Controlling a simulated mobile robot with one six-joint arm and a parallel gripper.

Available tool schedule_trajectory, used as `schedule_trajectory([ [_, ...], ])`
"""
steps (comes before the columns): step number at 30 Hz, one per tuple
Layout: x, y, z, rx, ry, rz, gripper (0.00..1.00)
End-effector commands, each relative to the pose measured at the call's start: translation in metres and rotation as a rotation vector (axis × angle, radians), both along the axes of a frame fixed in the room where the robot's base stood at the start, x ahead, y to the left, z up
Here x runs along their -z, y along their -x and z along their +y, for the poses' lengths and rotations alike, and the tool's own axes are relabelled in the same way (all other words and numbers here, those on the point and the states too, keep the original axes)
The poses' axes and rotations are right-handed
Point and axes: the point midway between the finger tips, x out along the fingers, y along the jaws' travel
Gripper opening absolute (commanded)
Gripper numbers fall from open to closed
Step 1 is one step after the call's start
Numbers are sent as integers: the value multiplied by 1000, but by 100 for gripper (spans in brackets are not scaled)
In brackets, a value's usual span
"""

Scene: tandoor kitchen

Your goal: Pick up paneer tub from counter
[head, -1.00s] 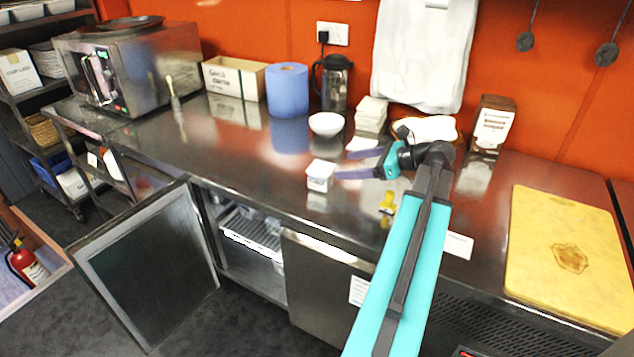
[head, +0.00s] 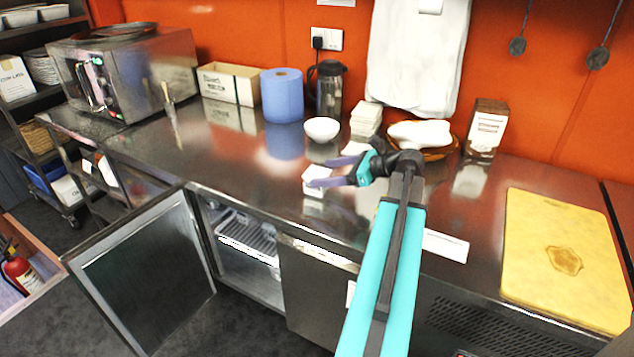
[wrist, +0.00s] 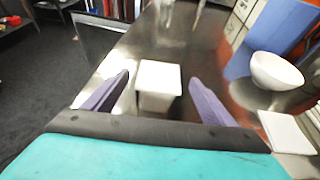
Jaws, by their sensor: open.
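The paneer tub (head: 315,176) is a small white square tub on the steel counter (head: 235,160), near its front edge. In the wrist view the tub (wrist: 158,84) sits upright between the two purple fingers, with a gap on each side. My gripper (head: 329,171) is open, and its fingers reach toward the tub from the right in the head view. The gripper shows in the wrist view (wrist: 160,88) too. The fingers partly cover the tub in the head view. I cannot tell whether the tub's lower part lies between the fingertips.
A white bowl (head: 322,129) and a stack of white napkins (head: 366,117) stand behind the tub. A blue paper roll (head: 282,95) and a dark jug (head: 330,88) are further back. An open fridge door (head: 145,275) hangs below the counter. A yellow board (head: 565,255) lies at right.

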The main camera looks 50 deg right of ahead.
Motion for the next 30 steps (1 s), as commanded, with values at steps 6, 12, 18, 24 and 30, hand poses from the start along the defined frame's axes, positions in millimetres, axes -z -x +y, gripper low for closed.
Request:
schedule_trajectory([
  [6,8,-19,7,-1,1,0,78],
  [12,9,-22,8,0,1,0,78],
  [18,9,-22,8,0,1,0,78],
  [24,12,-31,12,-1,0,0,78],
  [30,19,-52,20,-2,0,0,78],
])
